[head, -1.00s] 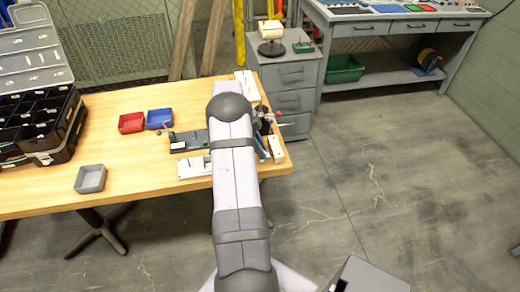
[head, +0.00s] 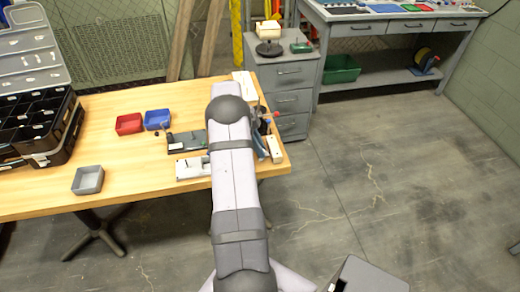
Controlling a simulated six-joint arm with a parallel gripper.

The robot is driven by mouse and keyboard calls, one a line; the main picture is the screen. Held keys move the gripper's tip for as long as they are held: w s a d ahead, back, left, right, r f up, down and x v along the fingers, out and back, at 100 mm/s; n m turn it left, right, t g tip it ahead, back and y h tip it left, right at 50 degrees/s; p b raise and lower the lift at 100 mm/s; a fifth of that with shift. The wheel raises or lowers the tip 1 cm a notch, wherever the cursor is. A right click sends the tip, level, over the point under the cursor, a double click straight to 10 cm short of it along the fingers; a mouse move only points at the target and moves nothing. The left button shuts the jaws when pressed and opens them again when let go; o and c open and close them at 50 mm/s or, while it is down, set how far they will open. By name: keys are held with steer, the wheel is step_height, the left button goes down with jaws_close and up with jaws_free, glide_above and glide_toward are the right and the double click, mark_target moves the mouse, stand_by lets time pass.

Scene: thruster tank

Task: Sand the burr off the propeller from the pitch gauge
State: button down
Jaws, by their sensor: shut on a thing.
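My arm reaches over the wooden bench, and its links cover the middle of the work area. My gripper is hidden behind them, so its fingers and anything in them do not show. A dark grey fixture (head: 186,142) with a white label and a small upright post lies just left of my arm. I cannot tell whether it is the pitch gauge. A pale fixture (head: 192,168) lies in front of it. No propeller or burr can be made out. Some small tools with red and blue parts (head: 266,128) show just right of my arm, partly hidden.
On the bench (head: 130,190) are a red bin (head: 129,124), a blue bin (head: 158,120), a grey bin (head: 88,180) and an open black organiser case (head: 40,130). A white block (head: 274,149) lies near the right edge. A grey drawer cabinet (head: 288,98) stands behind it.

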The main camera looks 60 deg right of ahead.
steer(key=shift+w+d, duration=0.15)
steer(key=shift+d, duration=0.1)
steer(key=shift+w+d, duration=0.15)
steer(key=shift+w+d+b, duration=0.3)
steer(key=shift+w+b, duration=0.05)
steer(key=shift+b, duration=0.05)
steer(key=shift+w+d, duration=0.2)
stand_by(0.4)
steer(key=shift+w+d, duration=0.25)
steer(key=shift+s+a+b, duration=0.1)
steer(key=shift+s+b, duration=0.05)
steer(key=shift+b, duration=0.15)
steer(key=shift+s+a, duration=0.3)
steer(key=shift+s+a, duration=0.1)
stand_by(0.5)
